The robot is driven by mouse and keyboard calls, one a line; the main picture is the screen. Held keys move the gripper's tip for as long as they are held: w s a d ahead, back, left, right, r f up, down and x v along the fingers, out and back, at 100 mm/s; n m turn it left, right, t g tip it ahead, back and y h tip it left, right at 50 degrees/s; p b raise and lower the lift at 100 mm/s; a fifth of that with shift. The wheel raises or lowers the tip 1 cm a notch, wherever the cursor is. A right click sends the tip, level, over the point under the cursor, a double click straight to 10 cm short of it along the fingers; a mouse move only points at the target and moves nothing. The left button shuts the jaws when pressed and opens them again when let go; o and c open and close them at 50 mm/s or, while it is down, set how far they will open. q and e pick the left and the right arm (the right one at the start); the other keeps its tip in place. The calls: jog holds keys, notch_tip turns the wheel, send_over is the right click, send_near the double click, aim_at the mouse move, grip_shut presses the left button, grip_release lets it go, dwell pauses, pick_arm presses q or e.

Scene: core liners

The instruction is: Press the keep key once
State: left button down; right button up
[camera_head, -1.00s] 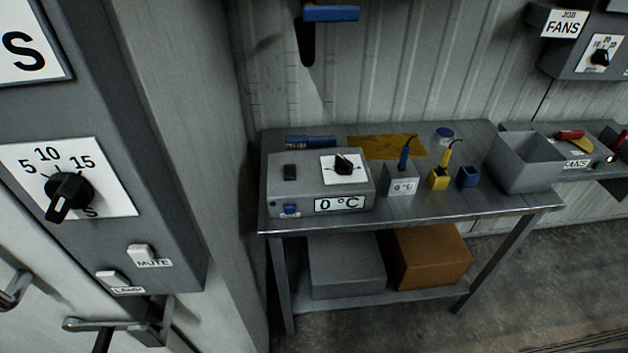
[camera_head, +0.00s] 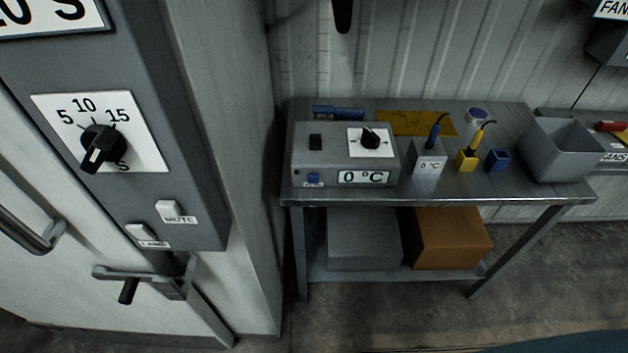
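No key with a readable "keep" label shows. On the left, a grey wall panel (camera_head: 205,215) carries a timer dial (camera_head: 101,146), a white MUTE key (camera_head: 168,210) and a white key that seems marked LAMP (camera_head: 141,233). Neither gripper is in view.
The metal table (camera_head: 440,197) also holds a small "0 °C" block (camera_head: 428,158), yellow and blue holders and a grey bin (camera_head: 562,150). A grey box (camera_head: 363,240) and an orange box (camera_head: 450,238) sit on its lower shelf. A door handle (camera_head: 140,276) juts out at left.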

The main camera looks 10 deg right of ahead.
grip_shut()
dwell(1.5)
